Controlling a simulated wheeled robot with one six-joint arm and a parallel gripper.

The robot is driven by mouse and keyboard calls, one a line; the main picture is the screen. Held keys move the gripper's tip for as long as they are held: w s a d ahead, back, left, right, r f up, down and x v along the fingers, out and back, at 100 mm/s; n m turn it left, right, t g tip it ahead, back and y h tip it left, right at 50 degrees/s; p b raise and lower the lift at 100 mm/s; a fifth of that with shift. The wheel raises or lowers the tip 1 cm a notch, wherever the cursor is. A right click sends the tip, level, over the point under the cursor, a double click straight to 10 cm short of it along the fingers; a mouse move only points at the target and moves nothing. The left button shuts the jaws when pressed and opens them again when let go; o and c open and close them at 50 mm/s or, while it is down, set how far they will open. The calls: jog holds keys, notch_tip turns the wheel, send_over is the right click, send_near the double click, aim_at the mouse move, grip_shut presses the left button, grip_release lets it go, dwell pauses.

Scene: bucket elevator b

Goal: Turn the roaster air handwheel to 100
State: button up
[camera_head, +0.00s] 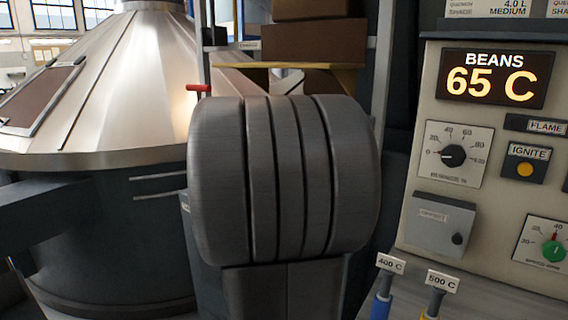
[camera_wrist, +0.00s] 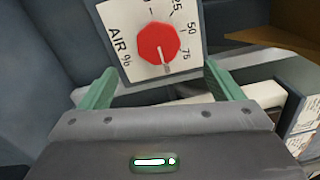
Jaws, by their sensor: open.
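The roaster air handwheel is a round red knob (camera_wrist: 158,43) on a white dial plate (camera_wrist: 128,48) marked "AIR %", in the upper middle of the wrist view. The plate looks tilted there. Marks 25, 50 and 75 are readable; no 100 mark is readable. A pale pointer on the knob points down in the picture, past the 75 mark. My gripper (camera_wrist: 160,76) has its two green fingers wide apart, one on each side of the knob's lower part in the picture, with nothing held. I cannot tell if either finger touches the plate. The air dial is not identifiable in the head view.
In the head view, a control panel with a "BEANS 65 C" display (camera_head: 495,79), burner dial (camera_head: 454,156) and ignite button (camera_head: 525,169) stands right. A metal cone-topped vessel (camera_head: 120,75) stands left. A small red handle (camera_head: 198,88) shows beside my arm, which blocks the middle.

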jog(key=p+x, duration=0.1)
jog(key=x, duration=1.1)
jog(key=shift+w+d, duration=0.1)
jog(key=shift+w, duration=0.15)
jog(key=n+p, duration=0.2)
jog(key=n, duration=0.1)
jog(key=shift+s+a+n, duration=0.2)
jog(key=shift+n, duration=0.1)
jog(key=n+p, duration=0.3)
jog(key=n, duration=0.2)
jog(key=n+p, duration=0.3)
jog(key=n, duration=0.2)
jog(key=shift+d+n, duration=0.1)
jog(key=shift+n, duration=0.2)
jog(key=n+p, duration=0.1)
jog(key=n, duration=0.1)
jog(key=n+p, duration=0.1)
jog(key=n, duration=0.1)
jog(key=shift+f, duration=0.2)
